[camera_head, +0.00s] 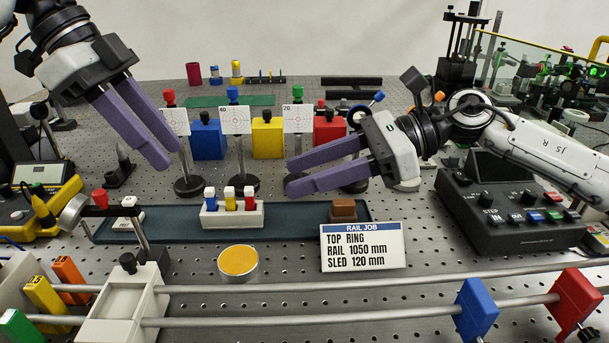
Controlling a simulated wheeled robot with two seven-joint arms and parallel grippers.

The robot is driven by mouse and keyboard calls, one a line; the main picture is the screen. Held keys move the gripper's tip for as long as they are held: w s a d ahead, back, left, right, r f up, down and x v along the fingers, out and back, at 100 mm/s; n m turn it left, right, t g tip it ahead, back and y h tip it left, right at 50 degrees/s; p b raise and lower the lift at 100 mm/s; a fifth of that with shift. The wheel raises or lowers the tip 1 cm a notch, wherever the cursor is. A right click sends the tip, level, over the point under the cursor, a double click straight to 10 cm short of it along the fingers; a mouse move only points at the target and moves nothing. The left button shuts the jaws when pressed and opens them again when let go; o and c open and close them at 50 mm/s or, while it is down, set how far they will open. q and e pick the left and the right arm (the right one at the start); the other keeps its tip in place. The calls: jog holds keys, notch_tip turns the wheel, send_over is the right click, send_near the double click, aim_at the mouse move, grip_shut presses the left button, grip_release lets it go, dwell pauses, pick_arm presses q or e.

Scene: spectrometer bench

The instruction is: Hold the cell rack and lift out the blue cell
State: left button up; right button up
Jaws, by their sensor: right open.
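The cell rack (232,216) is a small white block on a dark tray, holding three capped cells in a row. The blue cell (210,199) is in its left slot, upright. The yellow cell (229,199) is in the middle and the red cell (249,199) on the right. My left gripper (171,158) is above and left of the rack, its purple fingers pointing down to the right, parted and empty. My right gripper (290,175) is above and right of the rack, fingers pointing left, open and empty. Neither touches the rack.
The dark tray (165,226) also holds a brown block (343,210). A sign (362,246) and an orange disc (238,262) stand in front, before the rails (360,287). Target cards on posts (235,121) stand behind. A control box (510,215) is at right.

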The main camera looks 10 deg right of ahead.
aim_at(254, 202)
jog(key=shift+s+a+f+g, duration=0.3)
jog(key=shift+a+f, duration=0.3)
jog(key=shift+f, duration=0.25)
jog(key=x, duration=0.9)
jog(key=shift+w+a+f, duration=0.1)
jog(key=shift+a+f, duration=0.1)
jog(key=shift+a, duration=0.15)
jog(key=c, duration=1)
